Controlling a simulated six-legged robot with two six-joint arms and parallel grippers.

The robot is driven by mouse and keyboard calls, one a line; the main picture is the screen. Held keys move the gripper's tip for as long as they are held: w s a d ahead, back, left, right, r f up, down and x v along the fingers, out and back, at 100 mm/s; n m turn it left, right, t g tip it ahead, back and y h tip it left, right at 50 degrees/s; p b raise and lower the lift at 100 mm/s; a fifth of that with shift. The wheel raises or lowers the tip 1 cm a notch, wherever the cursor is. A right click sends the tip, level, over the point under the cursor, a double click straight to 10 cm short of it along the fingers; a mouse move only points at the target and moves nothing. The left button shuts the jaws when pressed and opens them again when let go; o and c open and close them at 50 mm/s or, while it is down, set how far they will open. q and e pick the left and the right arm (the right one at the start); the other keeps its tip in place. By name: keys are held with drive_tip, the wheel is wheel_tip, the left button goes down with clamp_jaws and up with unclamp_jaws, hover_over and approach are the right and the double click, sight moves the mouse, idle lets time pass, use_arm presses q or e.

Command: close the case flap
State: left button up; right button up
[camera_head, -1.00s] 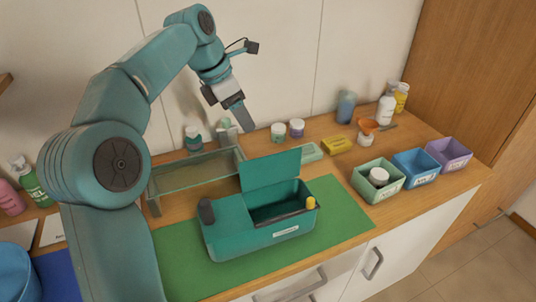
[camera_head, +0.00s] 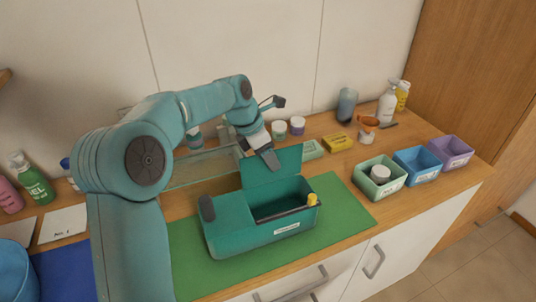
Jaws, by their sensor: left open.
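The teal case (camera_head: 235,236) stands on a green mat (camera_head: 345,204). Its flap (camera_head: 285,168) is raised, tilted up at the back edge of the open right-hand compartment. A yellow-topped item (camera_head: 312,199) shows at the compartment's right end. My left gripper (camera_head: 271,160) is open and points down at the flap's upper left part, overlapping it in the picture. I cannot tell whether it touches the flap. My right gripper is not in view.
A glass-like tray (camera_head: 200,170) stands behind the case. Green (camera_head: 367,184), blue (camera_head: 416,166) and purple (camera_head: 450,153) bins stand at the right; a white jar (camera_head: 380,174) is in the green one. Bottles and jars line the wall.

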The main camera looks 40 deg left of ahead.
use_arm(q)
clamp_jaws()
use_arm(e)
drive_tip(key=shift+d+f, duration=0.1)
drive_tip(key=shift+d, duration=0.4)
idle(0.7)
